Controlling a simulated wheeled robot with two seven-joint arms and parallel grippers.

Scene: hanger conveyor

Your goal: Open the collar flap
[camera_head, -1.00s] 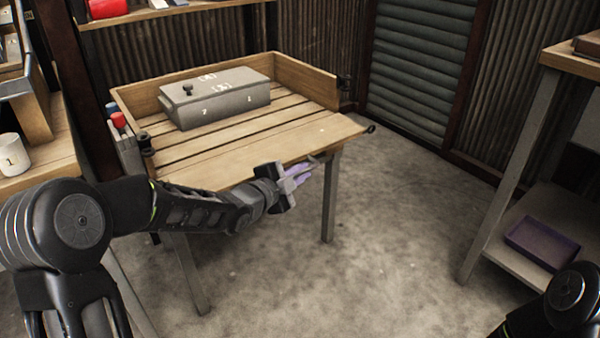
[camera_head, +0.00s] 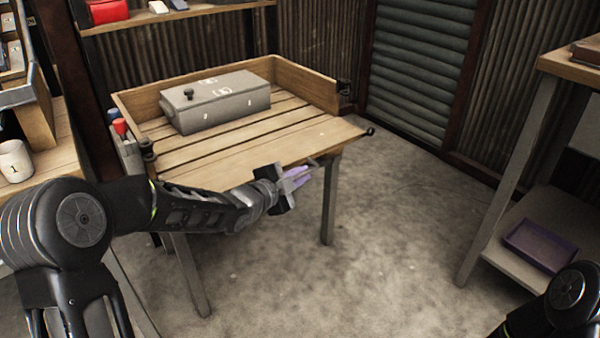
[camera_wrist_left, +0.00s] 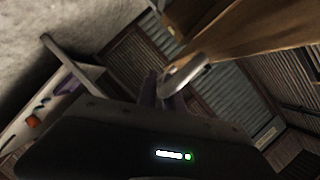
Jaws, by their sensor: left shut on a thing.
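A wooden collar (camera_head: 318,83) stands around the slatted table top at its left, back and right. At the front, a wide board that looks like the flap (camera_head: 260,162) lies lowered, roughly level with the slats. A small dark metal fitting (camera_head: 370,131) sticks out at its right corner. My left gripper (camera_head: 300,176), with purple fingers, is at the flap's front edge, right of its middle. It is shut on a small grey metal piece (camera_wrist_left: 182,76) at the edge; the wrist view shows it beside the wooden board (camera_wrist_left: 250,35). The exact contact is partly hidden. My right gripper is out of view.
A grey lidded box (camera_head: 215,100) sits on the slats at the back. Dark fittings stand at the collar's front left (camera_head: 147,148) and right (camera_head: 344,87) ends. A shelf with a purple tray (camera_head: 540,246) is at the right. The floor (camera_head: 400,240) between is clear.

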